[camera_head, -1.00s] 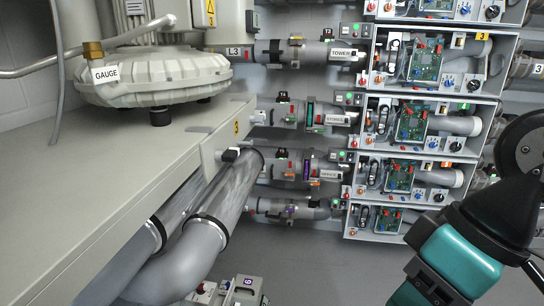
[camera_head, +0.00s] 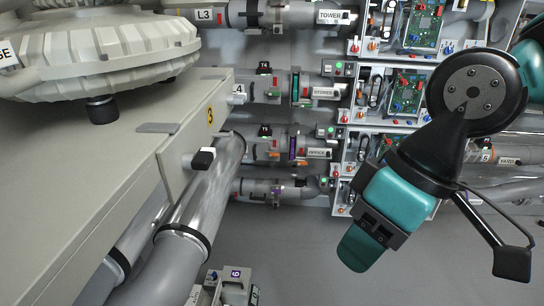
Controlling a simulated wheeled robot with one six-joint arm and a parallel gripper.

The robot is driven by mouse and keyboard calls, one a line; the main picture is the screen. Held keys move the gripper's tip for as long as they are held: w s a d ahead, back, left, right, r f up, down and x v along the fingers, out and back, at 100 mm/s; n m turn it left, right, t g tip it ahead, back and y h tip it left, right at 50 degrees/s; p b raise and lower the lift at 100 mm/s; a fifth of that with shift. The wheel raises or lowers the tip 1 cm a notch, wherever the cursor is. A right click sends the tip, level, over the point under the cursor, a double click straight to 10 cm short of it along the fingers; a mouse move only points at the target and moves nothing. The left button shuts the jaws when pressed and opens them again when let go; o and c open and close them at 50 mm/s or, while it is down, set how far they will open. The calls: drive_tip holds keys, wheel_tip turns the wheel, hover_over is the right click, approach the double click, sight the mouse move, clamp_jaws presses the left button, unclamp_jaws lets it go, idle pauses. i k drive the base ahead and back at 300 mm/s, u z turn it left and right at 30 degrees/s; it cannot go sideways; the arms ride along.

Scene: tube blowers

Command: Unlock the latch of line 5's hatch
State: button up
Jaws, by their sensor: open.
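The line with the OFFICE tag (camera_head: 317,153) runs along the back wall, just below the line marked L4 (camera_head: 238,90). I take it for line 5 by its place; its number is not readable. It carries a dark fitting with a purple strip (camera_head: 292,148) and small orange parts. Its hatch and latch are too small to tell apart, so I cannot tell the latch's state. My gripper (camera_head: 361,250) hangs at the lower right, teal with a dark block, pointing down-left. It is open, holds nothing visible, and is apart from the pipes, in front of them.
A grey bench (camera_head: 100,170) with a large ribbed housing (camera_head: 105,50) fills the left, its corner marked 3. Thick pipes run beneath it. Open circuit boxes (camera_head: 405,90) stand behind my arm. A small unit marked 6 (camera_head: 235,285) sits low. The floor (camera_head: 300,250) between is clear.

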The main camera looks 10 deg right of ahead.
sight(274, 154)
drive_tip(key=k, duration=0.5)
drive_tip(key=z, duration=0.5)
drive_tip(key=i, duration=0.75)
drive_tip(key=u, duration=0.5)
drive_tip(key=i, duration=0.75)
drive_tip(key=u, duration=0.65)
